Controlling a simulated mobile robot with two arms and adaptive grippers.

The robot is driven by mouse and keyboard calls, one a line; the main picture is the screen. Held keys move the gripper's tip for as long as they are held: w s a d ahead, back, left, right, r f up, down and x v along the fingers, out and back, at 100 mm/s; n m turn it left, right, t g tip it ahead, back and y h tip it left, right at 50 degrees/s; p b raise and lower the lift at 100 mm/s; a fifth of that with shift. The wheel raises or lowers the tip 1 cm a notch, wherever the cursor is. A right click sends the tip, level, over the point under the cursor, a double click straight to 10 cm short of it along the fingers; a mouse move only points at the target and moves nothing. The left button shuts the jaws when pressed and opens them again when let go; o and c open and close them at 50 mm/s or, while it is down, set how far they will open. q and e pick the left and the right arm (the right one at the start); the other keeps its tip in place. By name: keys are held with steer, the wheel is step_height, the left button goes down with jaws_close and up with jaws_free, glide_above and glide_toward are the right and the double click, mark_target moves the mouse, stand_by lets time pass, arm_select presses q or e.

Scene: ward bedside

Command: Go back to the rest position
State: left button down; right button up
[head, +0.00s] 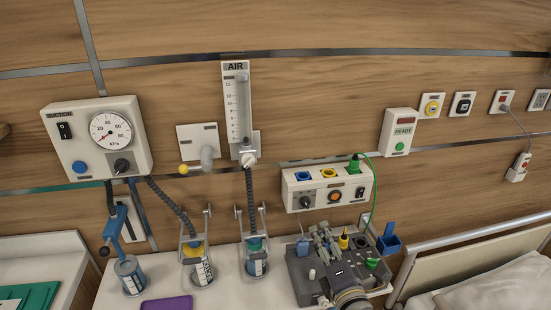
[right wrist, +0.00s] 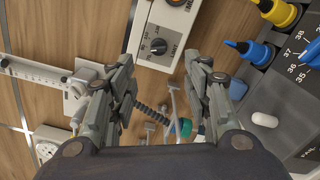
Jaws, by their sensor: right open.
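My right gripper (head: 325,236) is over the dark grey block (head: 299,284) at the lower right of the head view. Its arm comes up from the bottom edge and hides part of the block. In the right wrist view the right gripper (right wrist: 160,78) is open, with its two fingers apart and nothing seen between them but background. My left gripper does not show.
The block holds yellow and green plugs; a green cable runs to the control box (head: 296,187). Jars with hoses stand to the left, near a purple pad (head: 166,304). A suction gauge (head: 110,130) and air flowmeter (head: 232,105) are on the wall. A bed (head: 505,280) is at right.

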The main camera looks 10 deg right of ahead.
steer(key=s+d+f+m+g+h, duration=0.45)
steer(key=s+f+m+g, duration=0.25)
steer(key=s+f+m, duration=0.5)
steer(key=s+a+f+m+g+y, duration=0.1)
steer(key=s+a+m+g+y, duration=0.25)
steer(key=s, duration=0.55)
steer(key=s+a+f+m+g+y, duration=0.1)
steer(key=s+a+m+g, duration=0.1)
steer(key=s+m+g, duration=0.5)
step_height(320, 180, down, 28)
steer(key=s+n+t+b, duration=0.2)
steer(key=s+b, duration=0.1)
steer(key=s+d+f+g+b, duration=0.1)
steer(key=s+d+f+b, duration=0.2)
steer(key=s+f, duration=1.4)
step_height(320, 180, down, 4)
steer(key=shift+d+f+h, duration=0.1)
steer(key=shift+d+h, duration=0.2)
